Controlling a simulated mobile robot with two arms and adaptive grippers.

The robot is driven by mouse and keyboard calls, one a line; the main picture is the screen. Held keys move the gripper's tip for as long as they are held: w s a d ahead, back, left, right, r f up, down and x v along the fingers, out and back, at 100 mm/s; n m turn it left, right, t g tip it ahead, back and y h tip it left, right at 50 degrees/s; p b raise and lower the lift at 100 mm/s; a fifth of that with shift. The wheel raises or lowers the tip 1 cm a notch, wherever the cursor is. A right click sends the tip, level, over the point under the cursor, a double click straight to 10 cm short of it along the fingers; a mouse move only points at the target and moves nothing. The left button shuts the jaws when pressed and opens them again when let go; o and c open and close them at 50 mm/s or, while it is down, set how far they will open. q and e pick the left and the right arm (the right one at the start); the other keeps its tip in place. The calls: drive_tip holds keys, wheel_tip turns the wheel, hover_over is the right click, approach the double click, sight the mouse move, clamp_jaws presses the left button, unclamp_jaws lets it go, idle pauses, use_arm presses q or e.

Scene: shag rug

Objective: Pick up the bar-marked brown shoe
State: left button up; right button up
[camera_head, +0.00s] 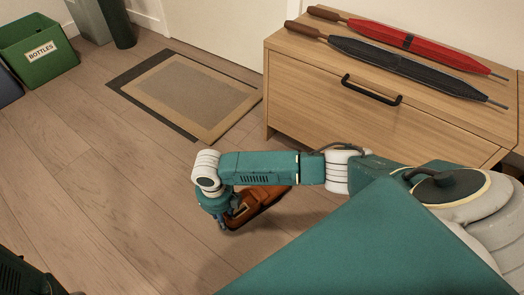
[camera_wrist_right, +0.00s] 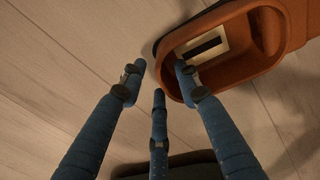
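The brown shoe (camera_head: 264,203) lies on the wooden floor in front of the drawer cabinet, partly hidden by my right arm. In the right wrist view the shoe (camera_wrist_right: 287,62) is at the upper right. A white label with one black bar (camera_wrist_right: 203,46) shows inside its opening. My right gripper (camera_head: 230,216) is low over the left end of the shoe. In the wrist view its fingers (camera_wrist_right: 160,78) are spread open. The right-hand finger overlaps the shoe's opening at the near rim; the other two are outside it. Contact cannot be told. My left gripper is not in view.
The wooden cabinet (camera_head: 345,125) stands behind my right arm, with a red umbrella (camera_head: 420,47) and a dark umbrella (camera_head: 400,66) on top. A doormat (camera_head: 186,92) lies by the door. A green BOTTLES bin (camera_head: 38,52) is at the upper left.

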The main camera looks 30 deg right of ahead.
wheel_tip(320, 180, down, 2)
drive_tip(key=shift+b, duration=0.35)
clamp_jaws()
drive_tip(key=shift+r, duration=0.1)
